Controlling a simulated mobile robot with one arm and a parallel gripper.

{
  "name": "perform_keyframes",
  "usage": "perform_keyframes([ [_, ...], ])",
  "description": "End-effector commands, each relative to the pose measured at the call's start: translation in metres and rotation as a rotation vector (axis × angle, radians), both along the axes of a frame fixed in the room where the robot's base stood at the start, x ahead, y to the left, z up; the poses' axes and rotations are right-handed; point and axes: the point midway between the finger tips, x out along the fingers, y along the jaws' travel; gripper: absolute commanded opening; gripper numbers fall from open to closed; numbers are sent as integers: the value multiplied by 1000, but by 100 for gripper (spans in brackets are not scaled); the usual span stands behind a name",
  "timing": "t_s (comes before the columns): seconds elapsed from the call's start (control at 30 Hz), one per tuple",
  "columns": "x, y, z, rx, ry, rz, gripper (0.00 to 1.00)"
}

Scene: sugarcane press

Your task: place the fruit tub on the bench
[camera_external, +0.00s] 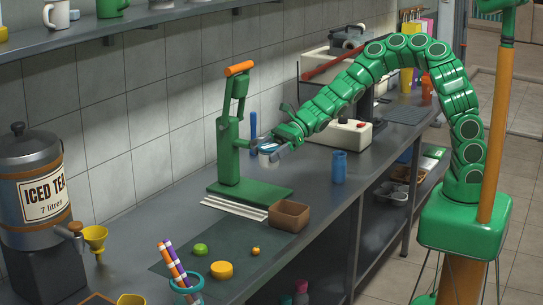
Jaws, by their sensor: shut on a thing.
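My green gripper (268,150) is shut on a small pale tub with blue on it (267,159), which I take to be the fruit tub. It is small in the picture and partly covered by the fingers, so its contents cannot be made out. My gripper holds it above the grey bench (325,207), just right of the green hand press (229,150). The arm arches in from the right. Whether the tub's underside touches anything cannot be told.
A brown open box (289,215) stands before the press base. A blue cup (339,167) stands near the bench's front edge. A white-and-red machine (343,132) stands behind. Bare bench lies between box and cup.

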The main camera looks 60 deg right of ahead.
Motion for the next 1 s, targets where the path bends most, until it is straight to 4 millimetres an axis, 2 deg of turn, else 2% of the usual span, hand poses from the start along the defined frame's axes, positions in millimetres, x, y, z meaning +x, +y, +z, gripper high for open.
perform_keyframes([
  [0.03,14,-15,11,-3,-8,-30,38],
  [0.2,54,-62,48,-3,-7,-128,38],
  [0.5,109,-144,112,-6,-6,-310,38],
  [0.8,153,-213,151,-3,-4,-504,38],
  [1.0,185,-253,162,3,-8,-663,38],
])
